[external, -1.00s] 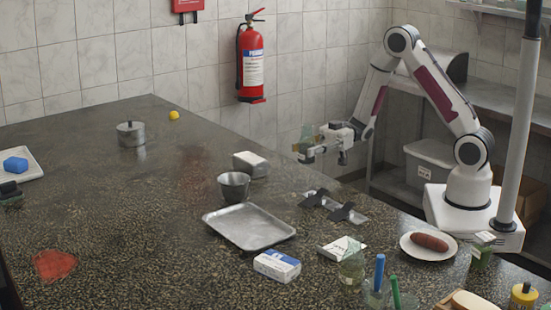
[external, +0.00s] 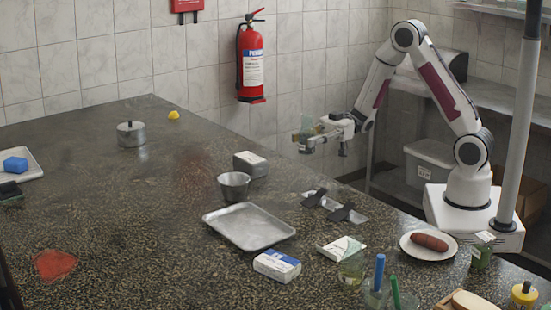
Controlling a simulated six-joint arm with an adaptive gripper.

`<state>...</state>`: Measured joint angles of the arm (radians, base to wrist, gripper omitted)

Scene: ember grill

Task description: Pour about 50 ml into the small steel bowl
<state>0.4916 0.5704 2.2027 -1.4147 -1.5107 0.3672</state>
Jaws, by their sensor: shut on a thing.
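The small steel bowl (external: 234,187) stands upright on the dark speckled counter, behind the metal tray. Its inside is too small to read. My gripper (external: 305,142) is shut on a clear, greenish glass vessel (external: 306,125) and holds it in the air, above and to the right of the bowl in the picture. The vessel looks roughly upright and is apart from the bowl. Its liquid level cannot be made out.
A grey-and-white box (external: 250,164) stands just behind the bowl. A metal tray (external: 248,226) lies in front of it. Black-handled items (external: 333,205) lie to the right. A lidded pot (external: 131,134) stands far left. The counter's left middle is mostly clear.

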